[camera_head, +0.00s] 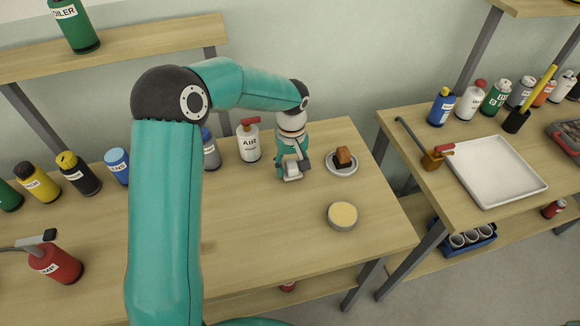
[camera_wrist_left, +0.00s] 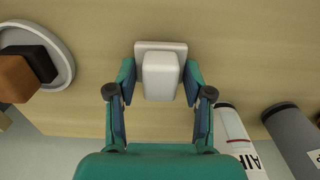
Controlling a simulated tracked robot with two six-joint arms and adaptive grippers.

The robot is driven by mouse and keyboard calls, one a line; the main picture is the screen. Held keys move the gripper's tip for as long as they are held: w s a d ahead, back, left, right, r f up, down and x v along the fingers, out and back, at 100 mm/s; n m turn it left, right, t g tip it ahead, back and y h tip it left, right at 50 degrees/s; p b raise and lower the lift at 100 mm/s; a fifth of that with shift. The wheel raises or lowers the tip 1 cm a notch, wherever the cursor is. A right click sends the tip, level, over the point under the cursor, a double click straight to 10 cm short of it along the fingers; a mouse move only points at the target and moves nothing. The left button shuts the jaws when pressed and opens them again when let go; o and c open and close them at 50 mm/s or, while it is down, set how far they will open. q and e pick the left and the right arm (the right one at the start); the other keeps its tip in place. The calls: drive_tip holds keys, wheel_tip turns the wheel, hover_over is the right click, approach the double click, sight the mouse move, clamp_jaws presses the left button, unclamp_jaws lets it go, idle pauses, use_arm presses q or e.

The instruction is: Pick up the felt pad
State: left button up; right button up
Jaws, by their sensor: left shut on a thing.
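The felt pad, a white block on a thin, pale square base, shows in the left wrist view (camera_wrist_left: 161,75) and low at the gripper in the head view (camera_head: 292,178). My left gripper (camera_wrist_left: 160,92) points down over the wooden bench and is shut on the block, a finger on each side; it also shows in the head view (camera_head: 291,164). I cannot tell whether the base touches the bench. My right gripper is not in view.
A white dish (camera_head: 343,170) holding a brown and black block (camera_head: 344,157) is just right of the gripper. A round yellow-topped tin (camera_head: 342,215) stands nearer the front. The white AIR bottle (camera_head: 249,140) stands left. The front bench (camera_head: 270,240) is clear.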

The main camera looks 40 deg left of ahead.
sight(291, 163)
use_arm(q)
wheel_tip(291, 163, up, 19)
drive_tip(key=shift+r, duration=0.15)
idle(0.4)
drive_tip(key=o, duration=0.6)
drive_tip(key=c, duration=0.5)
drive_tip(key=shift+s, duration=0.1)
